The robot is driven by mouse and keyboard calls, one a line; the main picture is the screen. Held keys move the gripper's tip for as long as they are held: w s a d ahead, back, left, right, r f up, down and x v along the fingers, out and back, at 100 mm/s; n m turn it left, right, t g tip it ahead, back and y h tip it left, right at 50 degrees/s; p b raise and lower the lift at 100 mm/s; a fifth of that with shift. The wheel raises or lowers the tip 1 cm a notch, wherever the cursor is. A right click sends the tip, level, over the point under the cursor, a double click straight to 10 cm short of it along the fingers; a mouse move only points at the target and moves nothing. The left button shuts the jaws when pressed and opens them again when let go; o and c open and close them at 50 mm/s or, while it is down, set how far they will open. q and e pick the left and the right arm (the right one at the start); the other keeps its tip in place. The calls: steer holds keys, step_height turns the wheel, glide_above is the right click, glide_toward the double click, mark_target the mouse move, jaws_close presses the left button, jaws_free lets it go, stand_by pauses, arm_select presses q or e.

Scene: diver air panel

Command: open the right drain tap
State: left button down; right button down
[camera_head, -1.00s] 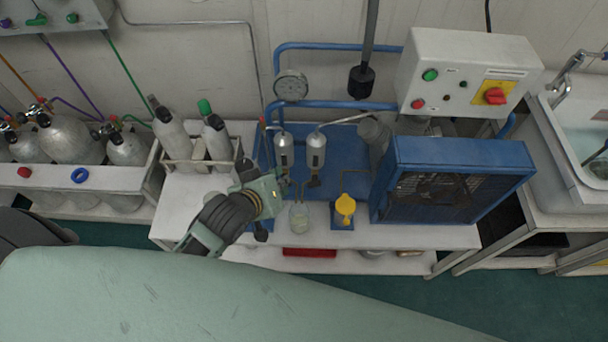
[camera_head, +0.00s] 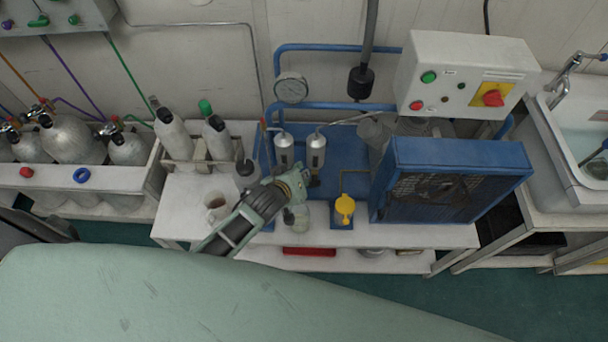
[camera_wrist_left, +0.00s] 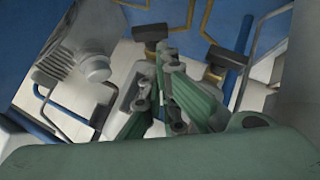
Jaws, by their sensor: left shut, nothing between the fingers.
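Two silver filter canisters stand on the blue compressor skid in the head view, a left one (camera_head: 284,150) and a right one (camera_head: 316,150). The right drain tap (camera_head: 315,182) is a small dark piece below the right canister. My left gripper (camera_head: 303,178) is shut and empty, just left of that tap; I cannot tell whether they touch. The left drain tap is hidden behind my gripper. In the left wrist view, my green fingers (camera_wrist_left: 170,88) are together, below and between two black tap handles, one upper left (camera_wrist_left: 150,32) and one at right (camera_wrist_left: 228,62) with brass beneath.
A glass beaker (camera_head: 301,222), partly covered by my gripper, and a yellow cup-like piece (camera_head: 345,207) stand at the bench front. A mug (camera_head: 215,207) is left of my arm. Grey bottles (camera_head: 172,135) stand behind. The blue fan housing (camera_head: 455,160) is to the right.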

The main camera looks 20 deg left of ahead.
arm_select(q)
steer(key=shift+d+f, duration=0.25)
steer(key=shift+f, duration=0.15)
steer(key=shift+f, duration=0.15)
